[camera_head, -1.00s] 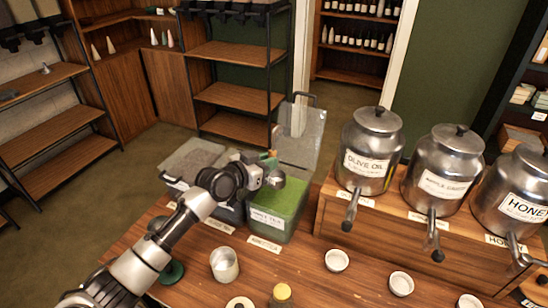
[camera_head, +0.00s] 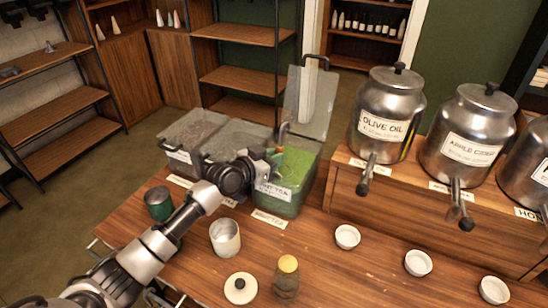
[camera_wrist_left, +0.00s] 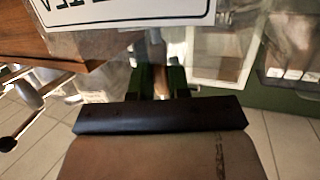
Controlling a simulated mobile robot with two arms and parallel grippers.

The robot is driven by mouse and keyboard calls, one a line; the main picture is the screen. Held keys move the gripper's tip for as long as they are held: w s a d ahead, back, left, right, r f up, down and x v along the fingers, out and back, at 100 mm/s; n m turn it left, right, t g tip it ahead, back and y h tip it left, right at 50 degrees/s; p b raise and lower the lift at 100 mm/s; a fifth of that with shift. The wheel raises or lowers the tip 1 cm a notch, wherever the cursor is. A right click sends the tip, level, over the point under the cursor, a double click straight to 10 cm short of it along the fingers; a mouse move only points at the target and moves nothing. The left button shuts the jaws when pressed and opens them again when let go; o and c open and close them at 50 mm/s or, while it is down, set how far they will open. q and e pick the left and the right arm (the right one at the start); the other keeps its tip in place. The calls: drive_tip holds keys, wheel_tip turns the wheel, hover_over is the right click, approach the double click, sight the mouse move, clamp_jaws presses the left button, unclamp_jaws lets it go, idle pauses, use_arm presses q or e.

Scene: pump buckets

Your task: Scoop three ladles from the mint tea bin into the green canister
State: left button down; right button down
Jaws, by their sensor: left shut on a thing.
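The mint tea bin (camera_head: 288,190) is a clear bin with bright green contents, its lid (camera_head: 312,100) raised at the back. My left gripper (camera_head: 274,158) is at the left side of the bin's opening. It is shut on the ladle (camera_head: 283,131), whose thin orange-brown handle sticks up; the handle also shows between the fingers in the left wrist view (camera_wrist_left: 158,77). The ladle's bowl is hidden in the head view. The green canister (camera_head: 159,206) stands open and upright at the table's left, beside my left arm. My right gripper is out of view.
Two closed grey bins (camera_head: 187,143) stand left of the mint bin. Metal dispensers, such as olive oil (camera_head: 385,110), stand on the right riser. A whitish cup (camera_head: 225,237), a yellow-capped jar (camera_head: 287,278) and small white bowls (camera_head: 347,237) stand in front.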

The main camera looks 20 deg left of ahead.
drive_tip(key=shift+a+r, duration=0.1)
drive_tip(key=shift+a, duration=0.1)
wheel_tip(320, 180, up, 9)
drive_tip(key=p, duration=0.9)
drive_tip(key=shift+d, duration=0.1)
